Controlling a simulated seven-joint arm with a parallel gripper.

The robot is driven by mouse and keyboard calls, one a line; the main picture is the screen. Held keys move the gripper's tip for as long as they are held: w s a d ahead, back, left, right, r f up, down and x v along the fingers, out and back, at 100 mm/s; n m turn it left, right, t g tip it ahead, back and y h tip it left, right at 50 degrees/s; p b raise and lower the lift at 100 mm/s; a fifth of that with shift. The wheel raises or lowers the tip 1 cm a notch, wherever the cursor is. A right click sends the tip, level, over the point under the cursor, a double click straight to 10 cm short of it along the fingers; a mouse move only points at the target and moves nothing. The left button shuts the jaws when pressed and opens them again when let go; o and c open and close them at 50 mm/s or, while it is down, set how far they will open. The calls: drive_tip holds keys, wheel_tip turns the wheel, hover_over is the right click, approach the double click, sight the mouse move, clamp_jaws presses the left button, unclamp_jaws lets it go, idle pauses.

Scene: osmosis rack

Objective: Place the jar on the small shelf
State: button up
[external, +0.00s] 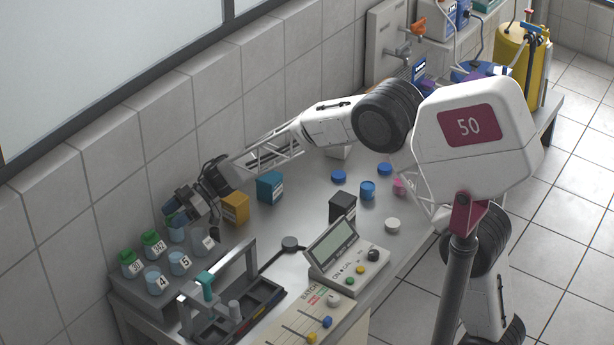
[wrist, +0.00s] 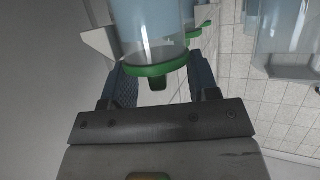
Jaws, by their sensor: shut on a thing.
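My gripper (external: 180,212) is at the far left of the external view, reaching down over the small grey shelf (external: 130,290). In the wrist view my gripper (wrist: 157,78) is shut on a clear jar (wrist: 152,25) with a green lid (wrist: 157,70) that lies between the two fingers. The held jar is mostly hidden by the fingers in the external view. I cannot tell whether it touches the shelf. Jars with green lids (external: 154,244) and jars without green lids (external: 180,263) stand on the shelf, with number labels.
An orange box (external: 235,207) and a teal box (external: 270,187) stand right of my gripper. A grey rack (external: 230,310) with a tall frame stands in front. A control box with a screen (external: 345,255) is further right. Another clear container (wrist: 285,45) is close by in the wrist view.

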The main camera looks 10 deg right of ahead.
drive_tip(key=shift+f, duration=0.1)
drive_tip(key=o, duration=1.1)
drive_tip(key=shift+o, duration=0.2)
drive_tip(key=v, duration=1.2)
